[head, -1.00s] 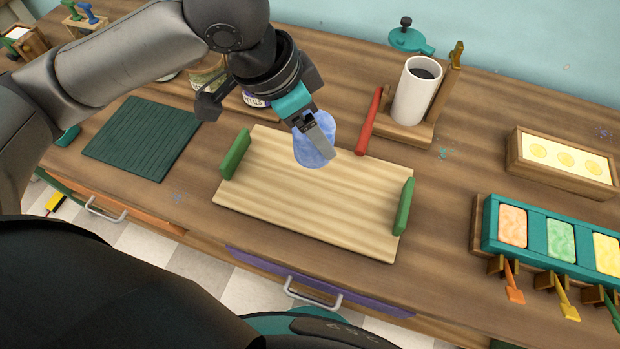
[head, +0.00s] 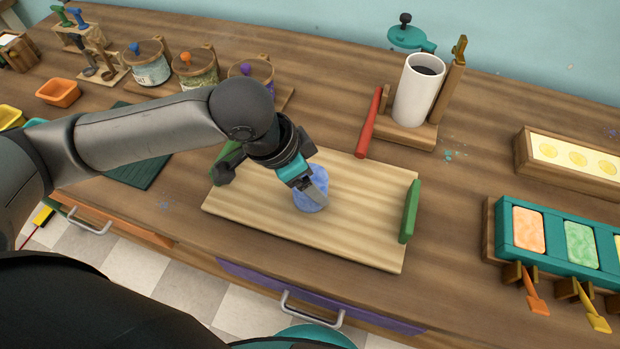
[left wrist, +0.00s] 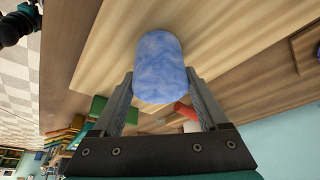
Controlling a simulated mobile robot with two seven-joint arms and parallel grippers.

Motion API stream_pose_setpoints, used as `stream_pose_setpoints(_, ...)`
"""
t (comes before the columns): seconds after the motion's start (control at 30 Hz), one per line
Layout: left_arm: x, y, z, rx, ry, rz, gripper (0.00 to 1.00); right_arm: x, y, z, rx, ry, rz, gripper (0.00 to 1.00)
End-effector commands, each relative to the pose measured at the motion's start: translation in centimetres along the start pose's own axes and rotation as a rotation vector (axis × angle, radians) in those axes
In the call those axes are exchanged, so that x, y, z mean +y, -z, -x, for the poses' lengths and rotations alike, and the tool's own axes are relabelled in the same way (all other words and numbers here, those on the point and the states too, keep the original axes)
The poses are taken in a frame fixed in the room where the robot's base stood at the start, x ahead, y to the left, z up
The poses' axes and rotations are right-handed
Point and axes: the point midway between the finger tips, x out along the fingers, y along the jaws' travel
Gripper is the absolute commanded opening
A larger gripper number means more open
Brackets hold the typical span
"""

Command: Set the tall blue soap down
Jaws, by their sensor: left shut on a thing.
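The blue soap (head: 309,197) is a rounded, marbled blue block over the middle of the light wooden board (head: 370,235). My left gripper (head: 318,190) is shut on it from above. In the left wrist view the soap (left wrist: 161,68) sits between the two fingers (left wrist: 163,95), with the board (left wrist: 95,60) behind it. I cannot tell whether its underside touches the board. My right gripper is not in view.
A teal mould (head: 554,238) with coloured soaps is at right. Bare board lies right of the soap.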

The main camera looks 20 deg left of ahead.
Motion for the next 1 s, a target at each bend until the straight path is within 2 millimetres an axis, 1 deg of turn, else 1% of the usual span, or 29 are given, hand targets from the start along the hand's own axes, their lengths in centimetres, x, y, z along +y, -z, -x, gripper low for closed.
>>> stream_pose_setpoints(0.1,0.0,0.1,0.1,0.003,0.001,-0.001,0.06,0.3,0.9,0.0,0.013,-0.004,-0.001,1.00)
stream_pose_setpoints(0.23,0.0,0.0,-0.1,0.001,0.000,0.000,0.06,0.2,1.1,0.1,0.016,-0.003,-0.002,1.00)
stream_pose_setpoints(0.27,0.0,0.0,-0.1,0.000,0.000,0.000,0.79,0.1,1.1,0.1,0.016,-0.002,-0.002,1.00)
stream_pose_setpoints(0.43,0.0,0.0,-0.1,0.001,0.000,0.000,0.98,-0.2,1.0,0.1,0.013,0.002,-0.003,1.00)
stream_pose_setpoints(0.47,0.0,0.0,-0.1,0.001,0.000,0.000,1.00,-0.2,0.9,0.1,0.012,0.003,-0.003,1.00)
stream_pose_setpoints(0.77,0.0,0.1,0.1,0.002,0.001,-0.001,1.00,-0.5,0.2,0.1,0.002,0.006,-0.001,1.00)
stream_pose_setpoints(0.87,-0.1,0.2,1.4,0.002,0.002,0.001,1.00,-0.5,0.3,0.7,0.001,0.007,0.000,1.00)
stream_pose_setpoints(1.0,-0.1,0.2,4.4,0.002,0.003,-0.001,1.00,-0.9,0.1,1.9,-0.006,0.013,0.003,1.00)
